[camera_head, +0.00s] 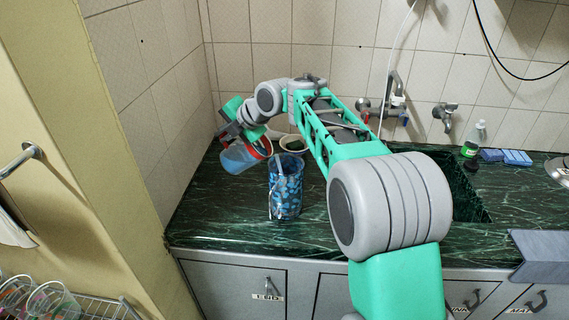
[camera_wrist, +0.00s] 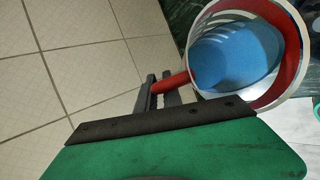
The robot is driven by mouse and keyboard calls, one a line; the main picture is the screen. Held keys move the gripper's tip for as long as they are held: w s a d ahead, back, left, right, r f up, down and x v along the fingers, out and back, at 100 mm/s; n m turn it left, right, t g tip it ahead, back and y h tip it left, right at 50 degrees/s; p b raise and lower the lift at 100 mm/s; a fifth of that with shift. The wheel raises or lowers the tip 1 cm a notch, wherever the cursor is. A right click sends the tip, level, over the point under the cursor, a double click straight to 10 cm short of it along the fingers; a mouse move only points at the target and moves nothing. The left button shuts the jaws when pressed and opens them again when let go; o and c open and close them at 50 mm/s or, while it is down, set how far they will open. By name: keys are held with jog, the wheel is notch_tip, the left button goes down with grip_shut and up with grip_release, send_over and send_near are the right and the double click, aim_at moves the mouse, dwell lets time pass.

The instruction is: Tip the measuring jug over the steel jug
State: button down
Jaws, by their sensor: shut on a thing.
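The measuring jug (camera_head: 237,159) is clear blue with a red rim and red handle. My gripper (camera_head: 249,138) is shut on the handle; the wrist view shows the red handle (camera_wrist: 172,82) between my fingers (camera_wrist: 160,91). The jug is held above the counter, tilted, with its mouth toward the right in the head view. The wrist view looks into its mouth, with blue inside (camera_wrist: 225,57); I cannot tell whether that is water. The steel jug (camera_head: 287,192), with a blue mosaic pattern and metal handle, stands upright to the right and nearer. Its inside is not clearly visible.
A pale bowl (camera_head: 293,143) with dark contents stands behind the jugs. The tiled wall (camera_head: 160,85) is close on the left. The sink (camera_head: 462,190), taps (camera_head: 445,113), a green bottle (camera_head: 471,147) and blue sponges (camera_head: 507,156) are at right. The front left counter (camera_head: 215,225) is clear.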

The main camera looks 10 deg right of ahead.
jog(key=shift+d+r+t+y, duration=0.25)
jog(key=shift+d+t+y, duration=0.05)
jog(key=shift+y, duration=0.1)
dwell(0.5)
jog(key=shift+s+d+r+m+t+y+p, duration=0.2)
jog(key=shift+d+r+y+p, duration=0.1)
jog(key=shift+r+y+p, duration=0.15)
jog(key=shift+s+d+r+m+t+y+p, duration=0.1)
jog(key=shift+d+r+m+y+p, duration=0.2)
jog(key=shift+r, duration=0.2)
dwell(0.7)
jog(key=shift+s+d+r+t+y+p, duration=0.2)
jog(key=shift+d+r+t+y+p, duration=0.2)
jog(key=shift+d+r+y+p, duration=0.25)
dwell(0.5)
